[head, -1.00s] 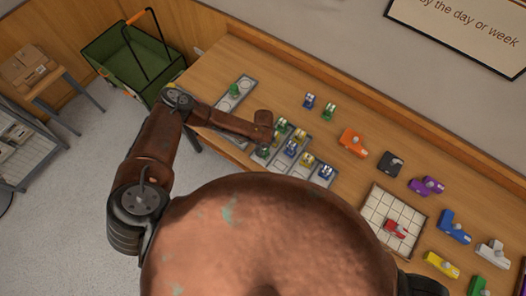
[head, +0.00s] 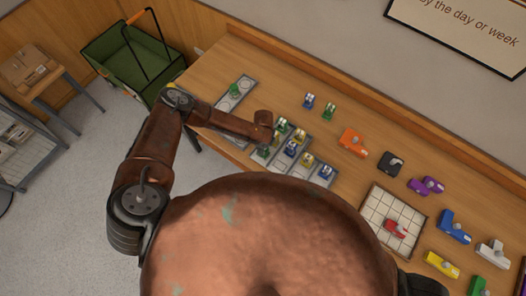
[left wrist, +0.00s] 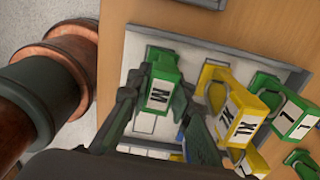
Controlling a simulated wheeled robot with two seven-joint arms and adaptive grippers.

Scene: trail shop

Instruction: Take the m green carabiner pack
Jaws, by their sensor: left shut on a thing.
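The green carabiner pack marked M (left wrist: 160,88) stands in a pale tray (left wrist: 143,122) in the left wrist view. My left gripper (left wrist: 160,112) has one finger on each side of this pack and is shut on it. In the head view my left gripper (head: 264,143) is over the left end of the tray (head: 287,168), and the green pack (head: 263,153) shows partly below it. The pack appears to be still in the tray. My right gripper is not in view.
A yellow pack (left wrist: 233,105) stands close to the right of the gripper, with green L packs (left wrist: 292,118) beyond it. A second tray (head: 235,95) holds one green pack. Blue and green packs stand behind; a green cart (head: 130,62) is at the left.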

